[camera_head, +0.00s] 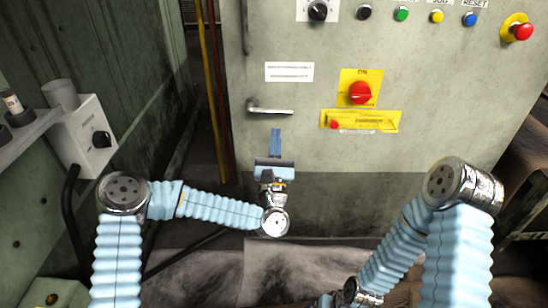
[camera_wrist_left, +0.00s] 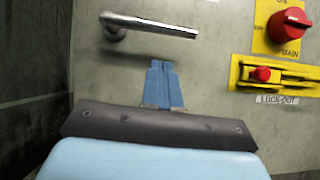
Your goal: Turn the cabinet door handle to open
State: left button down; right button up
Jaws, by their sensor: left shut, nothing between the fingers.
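The cabinet door handle (camera_head: 270,108) is a silver lever on the left part of the grey-green cabinet door (camera_head: 330,30). It lies about level, with its pivot at the left end. It also shows at the top of the left wrist view (camera_wrist_left: 150,24). My left gripper (camera_head: 276,131) is just below the handle in the head view, its blue fingers pointing up toward the lever. In the left wrist view the fingers (camera_wrist_left: 164,64) are together and empty, with a small gap below the lever. My right arm (camera_head: 455,240) shows at the right, but its gripper is out of sight.
Right of the handle are a red rotary main switch (camera_head: 360,93) on a yellow plate and a yellow lockout bar (camera_head: 362,121). Buttons and a red emergency stop (camera_head: 522,31) line the top. A grey switch box (camera_head: 88,135) stands at the left.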

pick_arm(q)
jog(key=r, duration=0.3)
jog(key=shift+w+d, duration=0.15)
jog(key=shift+w, duration=0.05)
